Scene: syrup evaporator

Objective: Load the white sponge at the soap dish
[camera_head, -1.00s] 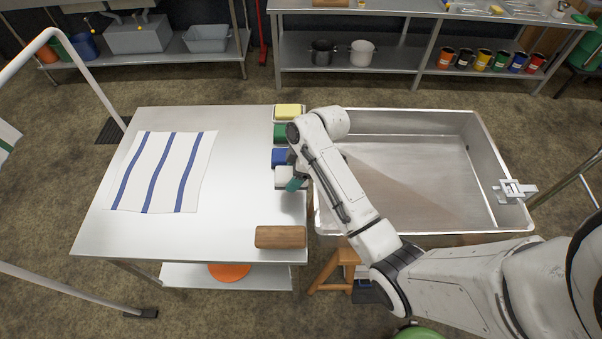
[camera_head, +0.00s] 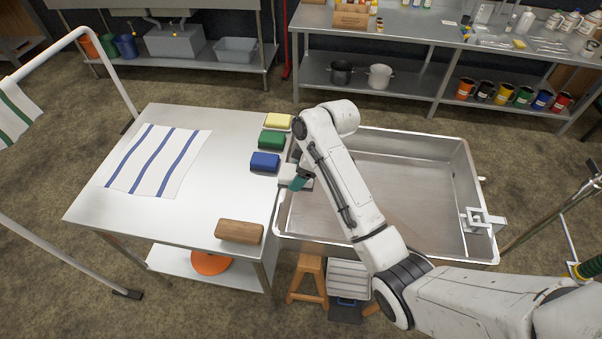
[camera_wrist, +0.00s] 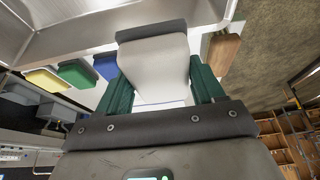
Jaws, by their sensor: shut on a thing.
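The white sponge (camera_wrist: 155,62), with a dark grey layer along one side, sits between the green fingers of my gripper (camera_wrist: 158,88) in the wrist view. The fingers are shut on its two sides. I cannot make out a soap dish in either view.
Yellow (camera_head: 278,121), green (camera_head: 273,139) and blue (camera_head: 265,162) sponges line the right side of the steel table (camera_head: 215,190). A wooden block (camera_head: 239,231) lies at its front, a striped cloth (camera_head: 157,160) at left. The large steel pan (camera_head: 400,175) is empty.

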